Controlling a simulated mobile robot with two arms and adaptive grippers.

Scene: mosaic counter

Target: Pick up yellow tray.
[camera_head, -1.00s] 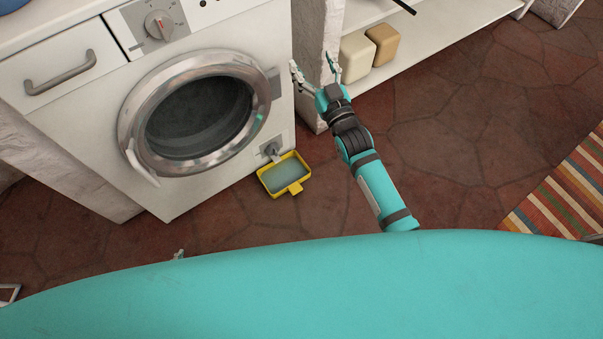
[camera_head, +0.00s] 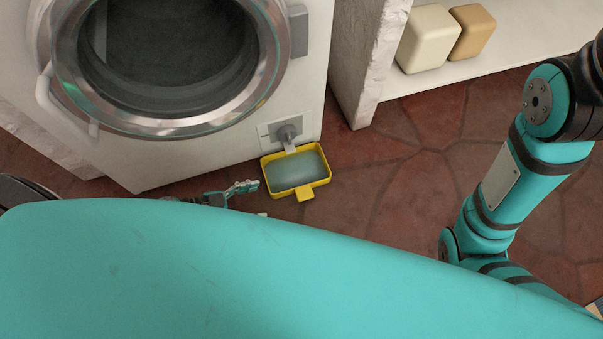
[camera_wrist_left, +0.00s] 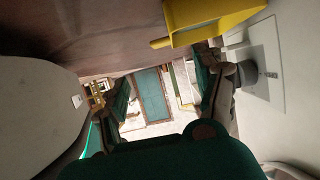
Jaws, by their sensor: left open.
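The yellow tray (camera_head: 305,194) lies on the floor against the front of the washing machine, under a small drain outlet. It holds bluish-grey water, and a tab sticks out from its front edge. My left gripper (camera_head: 261,199) is open and empty just left of the tray, partly hidden by my teal body. In the left wrist view the tray (camera_wrist_left: 205,18) is at the top, beyond and above the open fingers (camera_wrist_left: 165,85). My right arm reaches up along the right side, with its gripper out of the picture.
The washing machine (camera_head: 225,150) with its round door stands behind the tray. The drain outlet (camera_head: 287,133) reaches over the tray's back edge. A white wall end (camera_head: 368,60) and a shelf with two blocks (camera_head: 428,38) stand to the right. The tiled floor (camera_head: 400,185) right of the tray is clear.

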